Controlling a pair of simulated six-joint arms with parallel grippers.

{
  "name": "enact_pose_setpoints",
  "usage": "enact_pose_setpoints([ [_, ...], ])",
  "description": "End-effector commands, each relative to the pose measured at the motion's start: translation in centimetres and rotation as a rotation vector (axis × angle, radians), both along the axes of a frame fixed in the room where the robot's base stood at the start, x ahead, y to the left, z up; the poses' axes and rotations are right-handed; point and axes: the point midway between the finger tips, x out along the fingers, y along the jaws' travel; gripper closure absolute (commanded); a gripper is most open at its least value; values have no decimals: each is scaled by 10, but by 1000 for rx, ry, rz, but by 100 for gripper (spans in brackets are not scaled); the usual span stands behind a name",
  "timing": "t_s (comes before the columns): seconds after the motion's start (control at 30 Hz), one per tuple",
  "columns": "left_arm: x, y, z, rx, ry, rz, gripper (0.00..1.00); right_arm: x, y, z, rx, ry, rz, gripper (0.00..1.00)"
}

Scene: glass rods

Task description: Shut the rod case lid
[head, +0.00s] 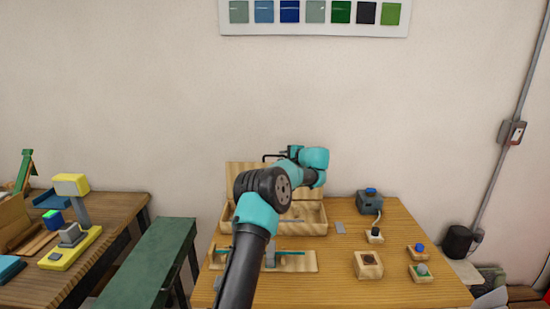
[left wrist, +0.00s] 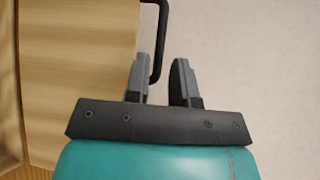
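The wooden rod case (head: 315,220) stands at the back of the table, and its lid (head: 241,175) is raised upright behind it. A black handle (head: 269,156) is at the lid's top edge. My left gripper (head: 293,153) is beside the handle, at the lid's upper edge. In the left wrist view my left gripper (left wrist: 159,68) is open, and the black handle (left wrist: 160,30) reaches down between its fingers, nearer the left one. The lid's wood (left wrist: 75,60) fills the left of that view. I cannot tell whether the fingers touch the handle. My arm hides part of the case.
A wooden rack (head: 300,266) with a teal rod (head: 290,252) lies in front of the case. Small wooden blocks (head: 368,264) and a grey device (head: 369,202) stand at the right. A green bench (head: 155,265) is left of the table.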

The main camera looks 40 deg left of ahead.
Motion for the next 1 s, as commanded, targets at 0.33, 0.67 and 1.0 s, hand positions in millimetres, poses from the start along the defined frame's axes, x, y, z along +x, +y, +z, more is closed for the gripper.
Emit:
enact_pose_setpoints([
  [0.33, 1, 50, -14, 0, 0, 2, 77, 0, 0, 0, 0, 0, 0, 57],
  [0.67, 1, 58, -16, 0, 0, 0, 77, 0, 0, 0, 0, 0, 0, 57],
  [1.0, 1, 58, -16, 0, 0, 0, 100, 0, 0, 0, 0, 0, 0, 57],
])
